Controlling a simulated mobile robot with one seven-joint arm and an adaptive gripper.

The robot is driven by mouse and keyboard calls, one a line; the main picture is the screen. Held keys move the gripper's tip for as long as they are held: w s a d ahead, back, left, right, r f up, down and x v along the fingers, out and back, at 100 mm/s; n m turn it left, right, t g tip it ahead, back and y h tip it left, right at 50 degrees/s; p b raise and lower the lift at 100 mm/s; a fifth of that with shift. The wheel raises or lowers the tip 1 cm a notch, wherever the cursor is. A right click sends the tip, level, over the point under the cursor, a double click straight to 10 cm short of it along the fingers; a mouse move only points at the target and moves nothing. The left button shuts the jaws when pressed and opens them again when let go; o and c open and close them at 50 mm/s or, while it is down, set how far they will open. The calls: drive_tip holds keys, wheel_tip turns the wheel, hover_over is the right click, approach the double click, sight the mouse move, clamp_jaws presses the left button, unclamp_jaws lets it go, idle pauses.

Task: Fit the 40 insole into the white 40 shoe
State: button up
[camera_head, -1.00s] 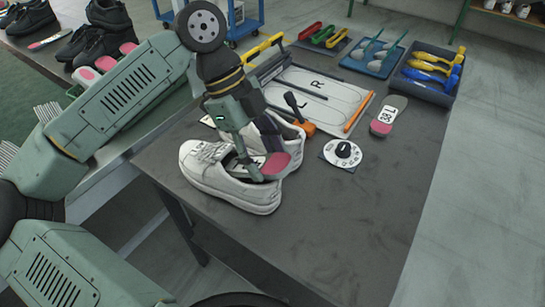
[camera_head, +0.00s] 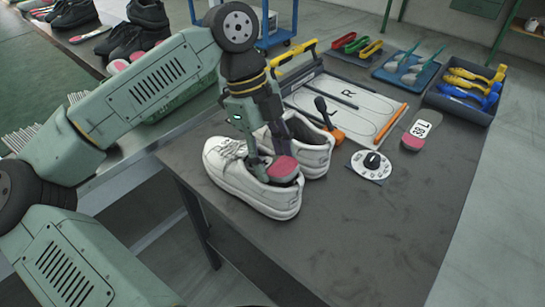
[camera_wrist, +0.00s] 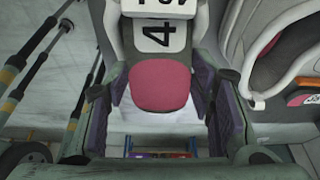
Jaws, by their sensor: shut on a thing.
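The near white shoe (camera_head: 235,178) stands on the dark table, its heel toward the lower right. My gripper (camera_head: 270,166) is over its opening, shut on an insole with a pink heel (camera_head: 283,167). The pink heel sits at the shoe's opening; I cannot tell how deep the insole is. A matching white shoe (camera_head: 313,157) stands behind.
A size dial (camera_head: 371,165), another insole labelled 180 or similar (camera_head: 420,130) and a measuring board (camera_head: 385,94) lie to the right. Tool trays (camera_head: 478,112) stand at the back right. The table's front right is clear.

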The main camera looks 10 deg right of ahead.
drive_tip(key=shift+s+a+f, duration=0.1)
drive_tip(key=shift+f, duration=0.25)
drive_tip(key=o, duration=1.1)
drive_tip(key=shift+r, duration=0.2)
drive_tip(key=shift+r+p, duration=0.85)
drive_tip(key=shift+r, duration=0.55)
drive_tip(key=shift+r, duration=0.1)
wheel_tip(320, 180, up, 7)
drive_tip(key=p, duration=0.4)
drive_tip(key=shift+p, duration=0.3)
